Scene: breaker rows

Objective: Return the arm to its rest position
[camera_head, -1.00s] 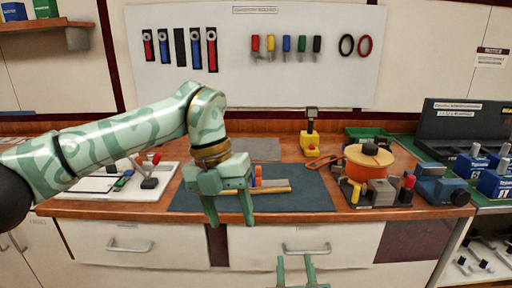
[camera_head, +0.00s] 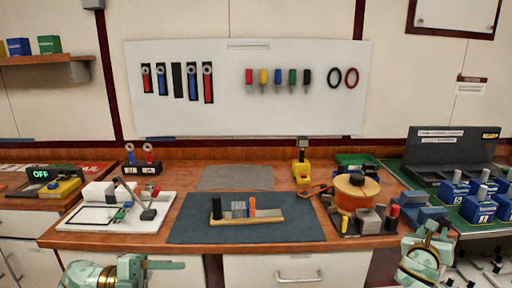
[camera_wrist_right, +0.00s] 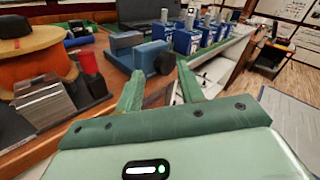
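My left gripper (camera_head: 150,266) is low at the bottom left of the head view, in front of the bench edge. It is partly cut off by the frame, and its finger gap cannot be made out. My right arm shows at the lower right of the head view (camera_head: 425,258), in front of the bench's right end. In the right wrist view my right gripper (camera_wrist_right: 159,90) has its two green fingers apart with nothing between them. The wooden strip (camera_head: 245,220) with black, grey and orange pieces lies on the dark mat (camera_head: 190,229), clear of both grippers.
A white board device (camera_head: 150,222) sits left on the bench. An orange spool (camera_head: 355,188) and small blocks stand right of the mat. Blue padlock-like blocks (camera_head: 478,208) stand further right. Tools hang on the wall panel (camera_head: 220,110). Both drawers are shut.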

